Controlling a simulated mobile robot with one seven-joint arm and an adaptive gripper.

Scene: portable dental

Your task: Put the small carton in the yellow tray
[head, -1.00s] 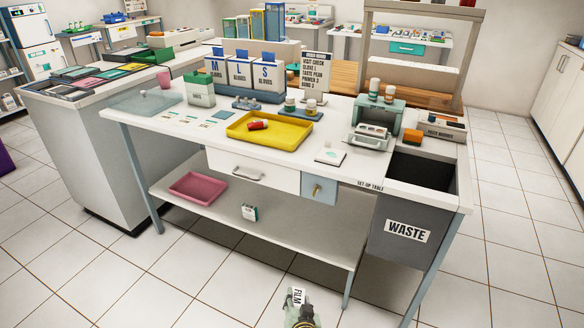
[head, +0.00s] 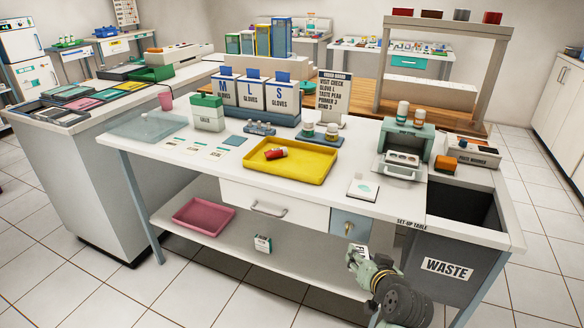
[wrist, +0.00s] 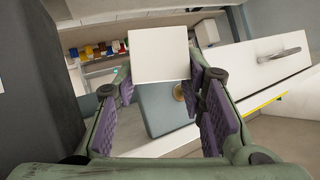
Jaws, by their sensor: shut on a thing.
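My gripper (head: 362,264) is shut on a small white carton (head: 357,251), in front of the table's drawers and below the tabletop. The carton also shows in the wrist view (wrist: 159,54), a plain white face between the purple-padded fingers (wrist: 163,110). The yellow tray (head: 310,171) lies on the tabletop, up and to the left of my gripper. A red cylinder-like item (head: 276,153) lies in the tray. Another small carton (head: 262,243), white with a dark teal edge, stands on the lower shelf.
A white pad (head: 363,190) lies right of the tray. Glove boxes (head: 252,92) and small jars (head: 320,130) stand behind it. A teal machine (head: 404,150) and the open waste bin (head: 447,267) are at the right. A pink tray (head: 203,216) is on the lower shelf.

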